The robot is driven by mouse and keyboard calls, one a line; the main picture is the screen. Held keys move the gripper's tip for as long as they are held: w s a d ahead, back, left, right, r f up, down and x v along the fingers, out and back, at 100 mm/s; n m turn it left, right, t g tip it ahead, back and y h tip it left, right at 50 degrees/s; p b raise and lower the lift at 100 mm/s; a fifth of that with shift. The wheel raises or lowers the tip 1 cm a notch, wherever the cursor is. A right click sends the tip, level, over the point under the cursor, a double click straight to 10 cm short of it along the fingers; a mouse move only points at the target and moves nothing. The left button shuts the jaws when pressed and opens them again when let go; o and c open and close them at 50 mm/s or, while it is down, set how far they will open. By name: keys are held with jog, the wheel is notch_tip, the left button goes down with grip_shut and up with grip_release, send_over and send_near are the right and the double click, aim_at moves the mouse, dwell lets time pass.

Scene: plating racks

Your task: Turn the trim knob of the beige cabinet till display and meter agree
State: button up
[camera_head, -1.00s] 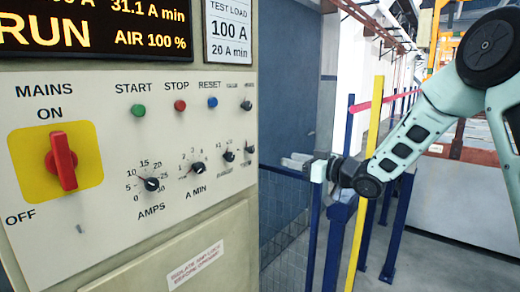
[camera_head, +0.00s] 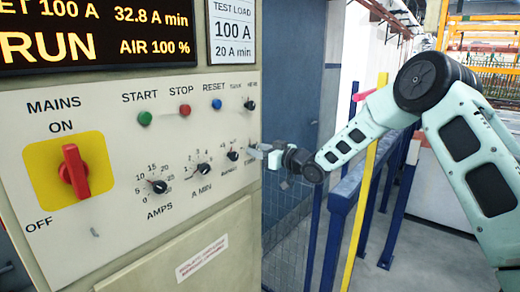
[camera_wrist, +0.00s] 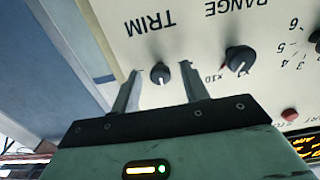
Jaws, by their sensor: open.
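The beige cabinet (camera_head: 50,250) fills the left of the head view. Its dark display (camera_head: 100,38) reads 100 A, 32.8 A min, RUN and AIR 100 %. I see no meter in either view. My gripper (camera_head: 262,149) is at the panel's right edge, where its fingers mostly hide the trim knob. In the wrist view the black trim knob (camera_wrist: 160,73) with a white pointer line sits below the inverted word TRIM. My open gripper's two fingers (camera_wrist: 163,73) stand on either side of it, with visible gaps; I cannot tell how deep they reach.
The range knob (camera_wrist: 238,60) is close beside one finger. The A MIN knob (camera_head: 204,169), AMPS knob (camera_head: 159,187), red mains switch (camera_head: 74,172) and red stop button (camera_head: 186,110) share the panel. A yellow post (camera_head: 365,200) and blue railing (camera_head: 340,205) stand right of the cabinet.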

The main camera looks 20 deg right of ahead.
grip_shut()
jog(key=shift+r+m+p, duration=0.1)
jog(key=shift+m+p, duration=0.65)
jog(key=shift+m, duration=7.35)
